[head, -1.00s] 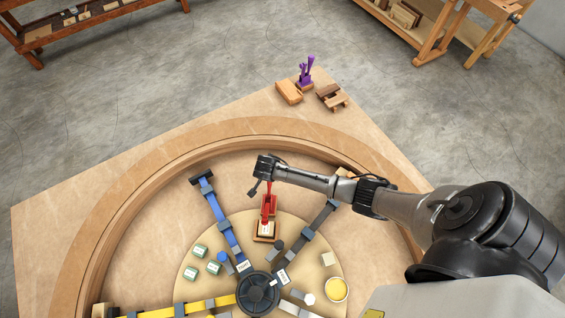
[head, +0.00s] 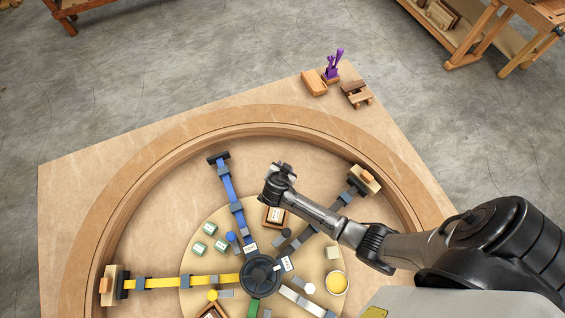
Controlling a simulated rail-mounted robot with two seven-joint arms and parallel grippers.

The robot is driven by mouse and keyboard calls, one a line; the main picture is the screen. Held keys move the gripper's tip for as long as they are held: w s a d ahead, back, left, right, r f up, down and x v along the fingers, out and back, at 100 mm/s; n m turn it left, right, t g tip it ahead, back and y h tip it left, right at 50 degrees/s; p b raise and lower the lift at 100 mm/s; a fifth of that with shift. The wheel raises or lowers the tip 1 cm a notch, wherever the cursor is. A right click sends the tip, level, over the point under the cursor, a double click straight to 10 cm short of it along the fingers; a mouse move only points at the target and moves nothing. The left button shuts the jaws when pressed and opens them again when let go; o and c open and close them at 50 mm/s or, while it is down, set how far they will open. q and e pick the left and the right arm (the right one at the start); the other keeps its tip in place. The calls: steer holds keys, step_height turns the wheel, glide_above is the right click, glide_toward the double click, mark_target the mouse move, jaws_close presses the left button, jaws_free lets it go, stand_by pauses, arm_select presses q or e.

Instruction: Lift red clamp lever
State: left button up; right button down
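The red clamp with its lever is hidden now in the head view, apparently beneath my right gripper and wrist. Its wooden base block (head: 274,218) with a pale label still shows just below the wrist, on the round centre board (head: 203,260). My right gripper (head: 282,169) is over the spot where the red clamp stood. Its fingers are dark and small, seen from above, and I cannot tell whether they are open, shut or touching the lever. My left gripper is not in view.
A blue clamp arm (head: 226,182), a yellow one (head: 180,283) and a grey one (head: 340,201) radiate from the black hub (head: 260,277). A curved wooden form (head: 130,180) surrounds them. A purple clamp (head: 334,66) stands at the far corner. Bare tabletop lies left of the blue arm.

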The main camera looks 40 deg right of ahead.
steer(key=shift+a+r, duration=0.2)
steer(key=shift+r, duration=0.05)
stand_by(0.3)
steer(key=c, duration=0.8)
jaws_free()
steer(key=shift+s+f, duration=0.1)
steer(key=shift+o, duration=0.2)
steer(key=shift+s+a+r, duration=0.15)
steer(key=shift+a+r, duration=0.1)
steer(key=b+v, duration=0.1)
steer(key=v, duration=1.2)
steer(key=shift+b, duration=0.4)
